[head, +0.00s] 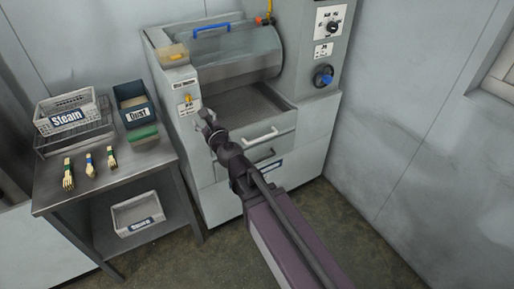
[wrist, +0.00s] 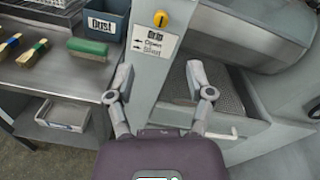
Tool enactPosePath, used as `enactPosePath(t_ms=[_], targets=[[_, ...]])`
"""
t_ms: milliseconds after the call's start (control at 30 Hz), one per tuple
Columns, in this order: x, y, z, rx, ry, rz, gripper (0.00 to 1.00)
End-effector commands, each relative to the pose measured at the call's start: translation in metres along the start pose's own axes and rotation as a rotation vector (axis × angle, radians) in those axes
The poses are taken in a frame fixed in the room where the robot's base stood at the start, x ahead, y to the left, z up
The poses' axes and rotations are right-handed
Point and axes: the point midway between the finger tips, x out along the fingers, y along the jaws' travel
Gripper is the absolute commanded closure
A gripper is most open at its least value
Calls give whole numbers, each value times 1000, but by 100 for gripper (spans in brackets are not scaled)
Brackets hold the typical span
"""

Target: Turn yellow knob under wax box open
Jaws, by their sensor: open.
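The wax box (head: 173,55), a small amber-topped box, sits on the upper left of the grey press. Below it, a yellow knob (head: 188,99) is mounted on the press's front panel above a small label. In the wrist view the yellow knob (wrist: 160,18) is at the top centre, above a label (wrist: 150,42) with arrows reading Open and what looks like Shut. My gripper (head: 208,122) is in front of the panel, just below and right of the knob. In the wrist view my gripper (wrist: 158,82) is open and empty, its fingers apart and not touching the knob.
A metal table (head: 105,168) at left holds a Steam basket (head: 66,112), a blue Dust bin (head: 131,100), a green brush (head: 142,134) and several small brushes. The press drawer handle (head: 260,136) sticks out near my arm.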

Motion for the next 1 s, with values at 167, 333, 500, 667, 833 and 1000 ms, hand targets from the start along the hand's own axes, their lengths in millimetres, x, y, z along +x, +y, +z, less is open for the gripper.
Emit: enactPosePath(t_ms=[167, 333, 500, 667, 833, 1000], targets=[[-4, -6, 1, -168, -3, 62, 32], [-9, -11, -2, -347, -1, 132, 32], [-16, -16, -9, -521, 6, 207, 32], [-24, -21, -18, -679, 18, 283, 32], [-34, -28, -30, -841, 34, 370, 32], [-46, -36, -45, -996, 53, 465, 32]])
